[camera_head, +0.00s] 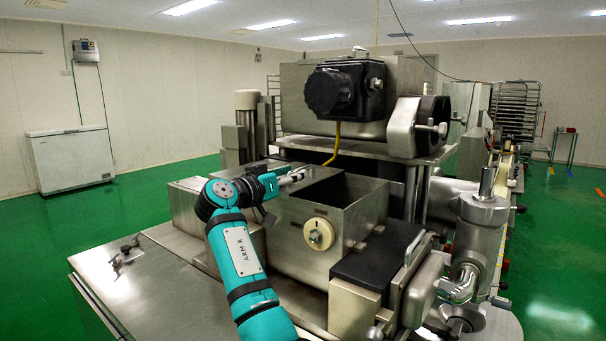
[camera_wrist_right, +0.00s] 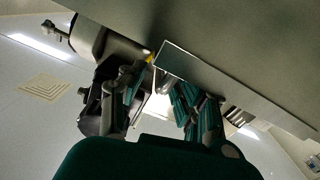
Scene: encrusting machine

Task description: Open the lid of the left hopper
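The left hopper (camera_head: 296,244) is a steel box with a round cream knob (camera_head: 318,234) on its front. Its right part shows a dark open interior, while a flat grey panel (camera_head: 292,207) shows at its left part; I cannot tell whether this is the lid. My right gripper (camera_head: 290,177) is above the hopper's back left side. In the right wrist view, its two fingers (camera_wrist_right: 158,108) are apart. A broad grey metal plate (camera_wrist_right: 250,45) runs close over them, its edge by the right finger; contact is unclear. My left gripper is out of view.
A steel housing with a black motor unit (camera_head: 335,90) stands behind and above the hopper. A black-topped block (camera_head: 377,258) and steel pipe (camera_head: 480,235) are at its right. The steel deck at left is mostly clear, with a small fitting (camera_head: 127,252).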

